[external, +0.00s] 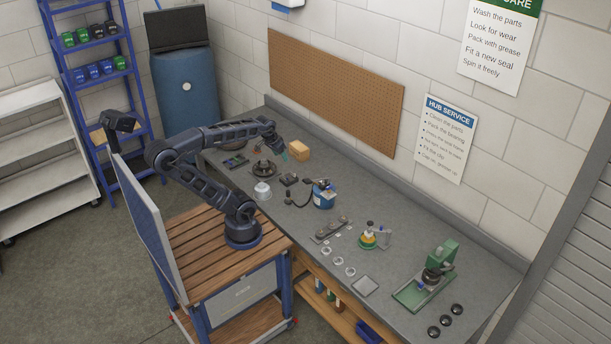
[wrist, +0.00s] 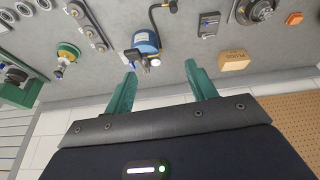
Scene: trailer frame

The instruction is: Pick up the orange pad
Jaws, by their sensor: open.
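The orange pad (wrist: 292,19) is a small flat orange rectangle on the grey bench. It shows at the upper right of the wrist view, right of the dark round hub (wrist: 255,10). I cannot make it out in the external view, where my arm crosses that part of the bench. My gripper (wrist: 160,78) has two green fingers spread apart with nothing between them. In the external view my gripper (external: 285,155) is above the far part of the bench, near a tan block (external: 299,151). The pad lies to the right of the fingers in the wrist view, apart from them.
The tan block (wrist: 234,60) lies between the right finger and the pad's side. A blue canister (wrist: 146,42) with a black hose stands beyond the fingertips. A pegboard (external: 330,90) is on the wall behind. A green press (external: 438,268) stands at the bench's right end.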

